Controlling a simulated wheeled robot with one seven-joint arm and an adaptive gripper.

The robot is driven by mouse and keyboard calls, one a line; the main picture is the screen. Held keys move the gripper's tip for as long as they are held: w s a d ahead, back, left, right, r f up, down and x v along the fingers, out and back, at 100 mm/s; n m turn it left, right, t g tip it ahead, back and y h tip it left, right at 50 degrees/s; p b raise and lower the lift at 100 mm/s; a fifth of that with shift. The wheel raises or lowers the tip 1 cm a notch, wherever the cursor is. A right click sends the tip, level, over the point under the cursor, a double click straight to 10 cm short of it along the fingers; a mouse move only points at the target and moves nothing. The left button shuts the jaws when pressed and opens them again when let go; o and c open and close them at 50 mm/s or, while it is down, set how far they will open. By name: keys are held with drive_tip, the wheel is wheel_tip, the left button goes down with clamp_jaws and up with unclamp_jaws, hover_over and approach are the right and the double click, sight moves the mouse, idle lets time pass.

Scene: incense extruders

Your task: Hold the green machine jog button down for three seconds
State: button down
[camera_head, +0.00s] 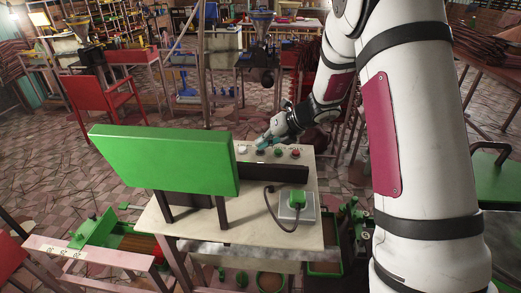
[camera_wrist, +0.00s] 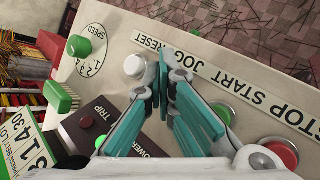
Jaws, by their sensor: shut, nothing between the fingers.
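The green machine shows in the head view with a large green panel (camera_head: 165,160) on a pale table. At the table's far side is a row of buttons: white (camera_head: 242,149), dark (camera_head: 260,152), green (camera_head: 278,152) and red (camera_head: 295,153). My gripper (camera_head: 262,144) is at the dark button. In the wrist view my gripper (camera_wrist: 170,72) is shut and empty, its teal fingers over the JOG part of the label, between the white button (camera_wrist: 135,66) and the green START button (camera_wrist: 222,113). The fingers hide the jog button there; I cannot tell if they touch it.
A red STOP button (camera_wrist: 283,153) lies at lower right in the wrist view. A green SPEED knob (camera_wrist: 78,47) and a dark TRIP/POWER box (camera_wrist: 110,130) are nearby. A green plug (camera_head: 297,200) with a cable is on the table.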

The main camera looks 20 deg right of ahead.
drive_tip(key=shift+r, duration=0.1)
idle(0.6)
drive_tip(key=shift+r+p, duration=0.35)
drive_tip(key=shift+r, duration=0.5)
drive_tip(key=shift+r+p, duration=0.8)
drive_tip(key=shift+r, duration=1.7)
drive_tip(key=s+a+r+n+g+h, duration=0.1)
drive_tip(key=s+a+r+n, duration=0.2)
drive_tip(key=s+r+n, duration=0.55)
drive_tip(key=s+a+r+n+g, duration=0.1)
drive_tip(key=s+a+r+n, duration=0.3)
drive_tip(key=s+n, duration=0.7)
drive_tip(key=s+d+n+h, duration=0.2)
drive_tip(key=s+d+n, duration=0.1)
drive_tip(key=s+n, duration=0.5)
drive_tip(key=s+d+r+n+h+b, duration=0.1)
drive_tip(key=s+d+n+h, duration=0.2)
drive_tip(key=s+n, duration=0.6)
drive_tip(key=shift+s+r+t, duration=0.15)
drive_tip(key=shift+s+t, duration=0.25)
drive_tip(key=shift+s, duration=0.4)
